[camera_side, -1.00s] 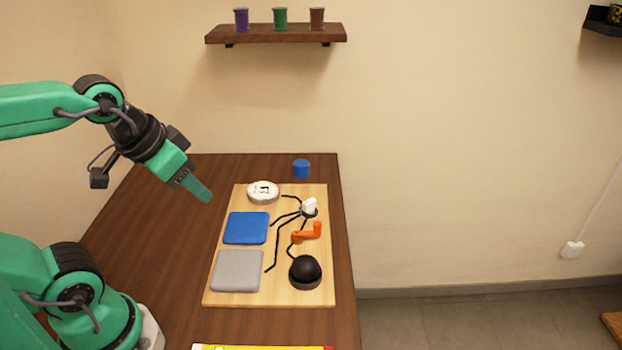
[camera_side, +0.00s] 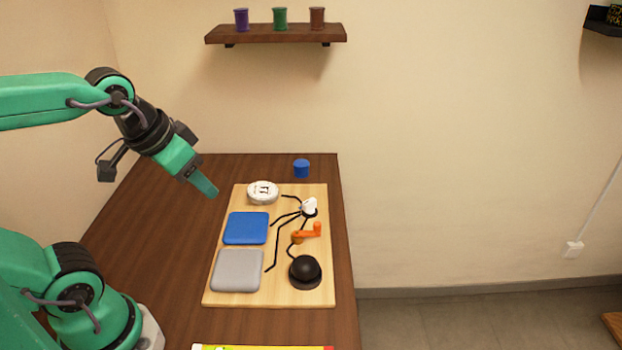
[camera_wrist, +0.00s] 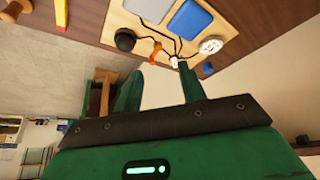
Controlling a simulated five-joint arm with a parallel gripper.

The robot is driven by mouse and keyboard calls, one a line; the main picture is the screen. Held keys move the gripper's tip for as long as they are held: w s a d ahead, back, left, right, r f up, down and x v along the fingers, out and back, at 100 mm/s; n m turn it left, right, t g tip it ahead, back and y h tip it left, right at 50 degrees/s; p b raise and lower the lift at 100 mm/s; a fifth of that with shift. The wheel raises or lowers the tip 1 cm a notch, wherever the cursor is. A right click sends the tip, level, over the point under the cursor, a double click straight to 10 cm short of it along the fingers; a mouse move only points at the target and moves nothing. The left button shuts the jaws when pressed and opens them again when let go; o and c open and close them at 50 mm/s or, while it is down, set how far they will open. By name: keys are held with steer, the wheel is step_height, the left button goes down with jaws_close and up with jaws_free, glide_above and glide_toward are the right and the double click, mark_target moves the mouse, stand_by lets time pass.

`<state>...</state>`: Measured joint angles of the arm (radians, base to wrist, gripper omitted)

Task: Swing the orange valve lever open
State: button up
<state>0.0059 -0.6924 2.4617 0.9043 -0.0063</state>
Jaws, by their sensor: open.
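The orange valve lever (camera_side: 308,232) sits on the right part of the light wooden board (camera_side: 230,298), its handle pointing right in the side view. It also shows small in the wrist view (camera_wrist: 156,52), near the top, beyond my fingers. My gripper (camera_side: 206,186) is above the far left part of the board, left of the lever and well apart from it. In the wrist view my gripper's two green fingers (camera_wrist: 160,82) stand apart with nothing between them.
The board also bears a black dome (camera_side: 305,270), a white switch (camera_side: 309,206), a round white dial (camera_side: 262,192), a blue pad (camera_side: 246,228), a grey pad (camera_side: 237,270) and black cables. A blue cylinder (camera_side: 301,168) stands behind the board. The table's left side is clear.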

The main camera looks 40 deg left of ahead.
steer(key=w+d+f+g, duration=0.2)
steer(key=w+g, duration=0.1)
steer(key=w, duration=0.9)
steer(key=g, duration=0.2)
glide_above(317, 223)
steer(key=f, duration=1)
steer(key=shift+s+f, duration=0.2)
steer(key=shift+w+f, duration=0.2)
steer(key=shift+f, duration=0.15)
steer(key=shift+f, duration=0.1)
steer(key=shift+f, duration=3.75)
jaws_close()
